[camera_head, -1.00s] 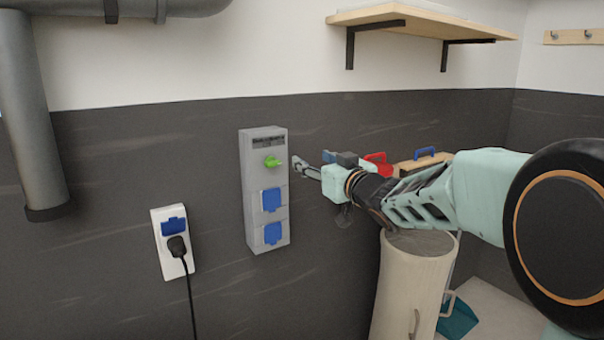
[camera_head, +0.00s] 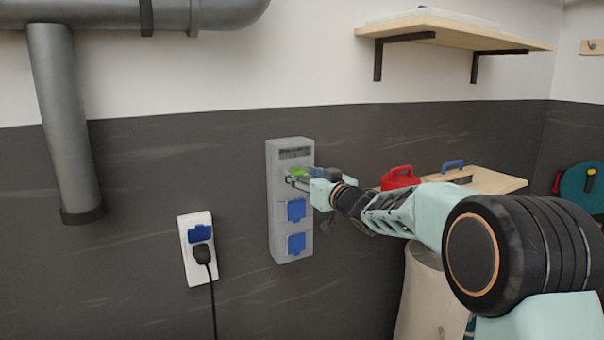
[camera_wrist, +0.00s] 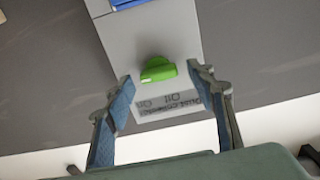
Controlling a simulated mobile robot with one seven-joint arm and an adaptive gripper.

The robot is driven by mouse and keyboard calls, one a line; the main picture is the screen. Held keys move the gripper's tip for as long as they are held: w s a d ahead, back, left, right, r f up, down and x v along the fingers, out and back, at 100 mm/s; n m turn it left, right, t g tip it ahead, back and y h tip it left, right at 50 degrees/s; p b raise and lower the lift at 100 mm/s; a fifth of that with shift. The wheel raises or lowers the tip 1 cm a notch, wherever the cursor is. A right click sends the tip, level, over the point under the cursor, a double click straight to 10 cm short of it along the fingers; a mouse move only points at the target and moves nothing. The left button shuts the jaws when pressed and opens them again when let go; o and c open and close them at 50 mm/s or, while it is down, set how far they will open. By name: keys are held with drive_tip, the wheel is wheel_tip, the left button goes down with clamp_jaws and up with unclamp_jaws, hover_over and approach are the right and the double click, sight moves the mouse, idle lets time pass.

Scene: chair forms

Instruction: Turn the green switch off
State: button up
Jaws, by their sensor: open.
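The green switch (camera_wrist: 158,70) is a rotary knob on the upper part of a grey wall box (camera_head: 275,215). In the wrist view it lies ahead of my gripper (camera_wrist: 160,100), between the two open fingers and a little beyond their tips. I see no contact with it. A label with printed text sits beside the knob on the box. In the head view my gripper (camera_head: 292,180) is at the box, and its fingers partly cover the green switch (camera_head: 298,172).
Two blue socket covers (camera_head: 296,210) are on the box below the switch. A white outlet (camera_head: 189,265) with a black plug (camera_head: 203,254) is to the left. A shelf (camera_head: 460,36) is above right.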

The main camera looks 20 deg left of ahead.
drive_tip(key=shift+w+a, duration=0.15)
drive_tip(key=shift+a, duration=0.1)
drive_tip(key=shift+c, duration=0.5)
drive_tip(key=c, duration=1.1)
drive_tip(key=shift+o, duration=0.2)
